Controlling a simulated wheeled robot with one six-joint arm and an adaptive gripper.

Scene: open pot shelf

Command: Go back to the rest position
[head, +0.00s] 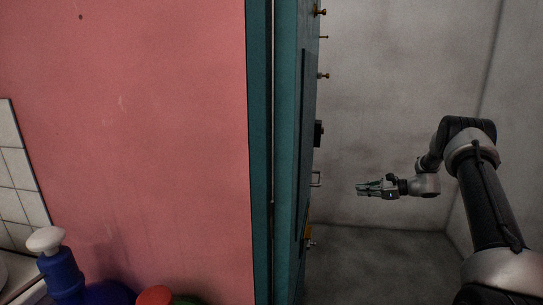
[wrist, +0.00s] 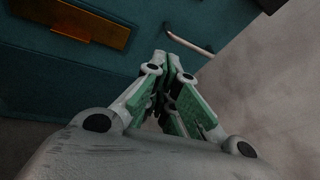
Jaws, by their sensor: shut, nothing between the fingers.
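My gripper (head: 362,188) is at the right in the head view, in front of a grey wall and pointing left toward a teal door (head: 292,150). A gap shows between its fingertips and the door's edge hardware. In the wrist view my gripper (wrist: 174,62) is shut and empty, its green-padded fingers together. Beyond the fingertips are the door's teal face (wrist: 60,75), a metal handle (wrist: 188,42) and an orange plate (wrist: 95,22). The handle also shows in the head view (head: 316,179). I cannot tell from the wrist view how far the handle is from the fingertips.
A pink wall (head: 140,130) fills the left. A blue bottle with a white top (head: 60,272) and a red-topped item (head: 154,295) stand at the lower left. White tiles (head: 15,175) are at the left edge. Grey walls (head: 390,80) and open floor (head: 380,255) lie right of the door.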

